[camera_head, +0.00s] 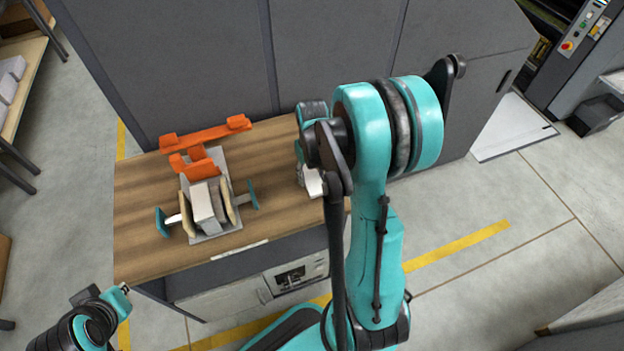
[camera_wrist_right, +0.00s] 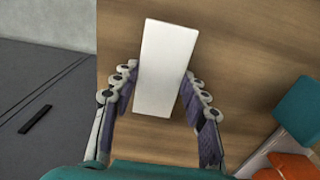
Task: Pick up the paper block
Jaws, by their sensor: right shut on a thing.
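The white paper block (camera_wrist_right: 165,60) is a plain rectangular block between the two fingers of my right gripper (camera_wrist_right: 158,80), which is shut on it. The wooden worktop lies behind it; I cannot tell whether the block touches it. In the head view my right arm hides most of that gripper, and a small white patch (camera_head: 313,183) shows below it at the worktop's right end. My left gripper (camera_head: 124,289) is at the lower left, off the worktop, and too small to tell open from shut.
A grey cabinet wall (camera_head: 180,70) rises behind the worktop. Bare wood lies between fixture and right arm.

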